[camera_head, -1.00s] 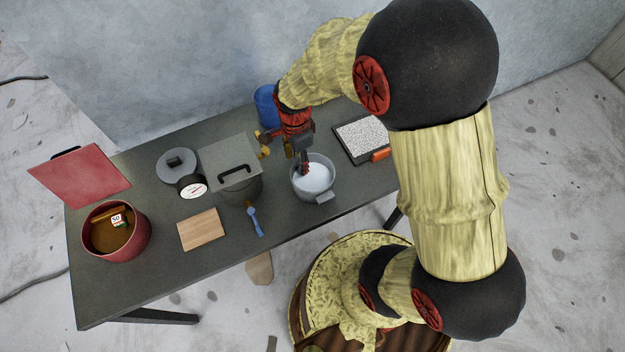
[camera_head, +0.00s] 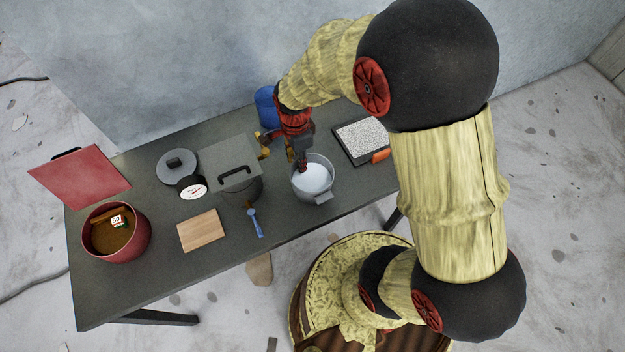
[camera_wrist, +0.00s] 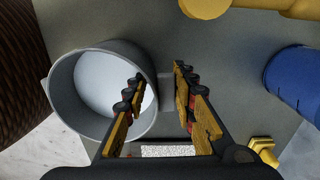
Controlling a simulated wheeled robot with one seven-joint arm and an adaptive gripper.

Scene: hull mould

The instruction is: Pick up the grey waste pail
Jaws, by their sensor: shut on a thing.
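The grey waste pail (camera_head: 300,191) is at the right part of the dark table, with white contents inside and a small tab on its near side. In the wrist view the pail (camera_wrist: 67,75) fills the left side. My gripper (camera_head: 303,161) comes down over its far rim. In the wrist view my gripper (camera_wrist: 158,73) has one finger inside the pail and the other outside, shut on the pail's wall. The pail looks nearly upright. I cannot tell whether its base touches the table (camera_head: 150,262).
A dark pot with a grey square lid (camera_head: 222,158) stands left of the pail, with a blue-handled tool (camera_head: 256,223) in front. A tray of white speckled material (camera_head: 362,133) lies right. A blue container (camera_head: 265,98) is behind. A red pot (camera_head: 117,250) stands far left.

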